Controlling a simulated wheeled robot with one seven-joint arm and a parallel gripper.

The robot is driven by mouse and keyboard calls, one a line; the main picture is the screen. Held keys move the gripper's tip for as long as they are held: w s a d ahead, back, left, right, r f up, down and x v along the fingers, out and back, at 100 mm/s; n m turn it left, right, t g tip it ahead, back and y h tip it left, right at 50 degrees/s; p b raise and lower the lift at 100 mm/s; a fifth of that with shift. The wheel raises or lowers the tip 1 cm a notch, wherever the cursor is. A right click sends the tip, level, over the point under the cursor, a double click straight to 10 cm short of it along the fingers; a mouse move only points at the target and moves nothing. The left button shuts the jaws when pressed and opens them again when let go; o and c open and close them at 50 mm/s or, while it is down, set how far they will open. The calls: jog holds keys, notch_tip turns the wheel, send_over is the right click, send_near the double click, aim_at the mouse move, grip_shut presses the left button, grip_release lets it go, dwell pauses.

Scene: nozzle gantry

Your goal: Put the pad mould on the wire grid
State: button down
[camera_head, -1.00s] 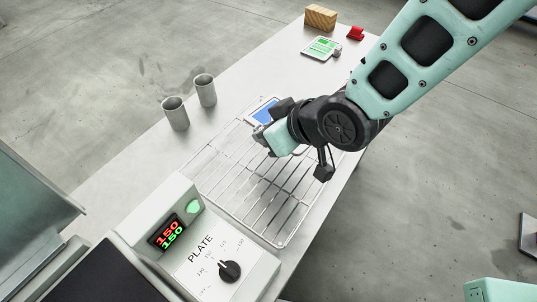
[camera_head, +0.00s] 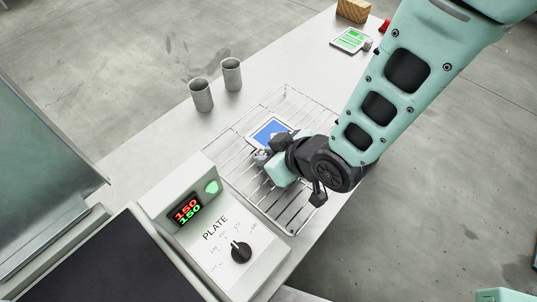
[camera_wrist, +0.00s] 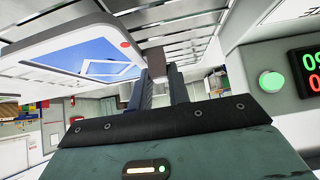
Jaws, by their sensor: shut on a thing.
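The pad mould (camera_head: 270,132) is a flat white plate with a blue face, over the far part of the wire grid (camera_head: 230,151). In the wrist view the mould (camera_wrist: 88,48) fills the upper left, close to the grid's bars (camera_wrist: 195,42); I cannot tell whether it touches them. My gripper (camera_head: 266,157) is at the mould's near edge. In the wrist view the fingers (camera_wrist: 158,76) are shut on a small brownish tab by the mould. My arm and gripper hide the grid's right side.
The plate heater's control box (camera_head: 215,225), with its knob and display, stands just nearer than the grid. Two grey cups (camera_head: 216,84) stand left of the grid. A green-faced plate (camera_head: 351,40), a wooden block (camera_head: 354,10) and a red item (camera_head: 385,26) are at the table's far end.

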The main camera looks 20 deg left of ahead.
jog(key=shift+f, duration=0.6)
jog(key=shift+f, duration=0.2)
jog(key=c, duration=1.3)
grip_release()
jog(key=shift+r, duration=0.1)
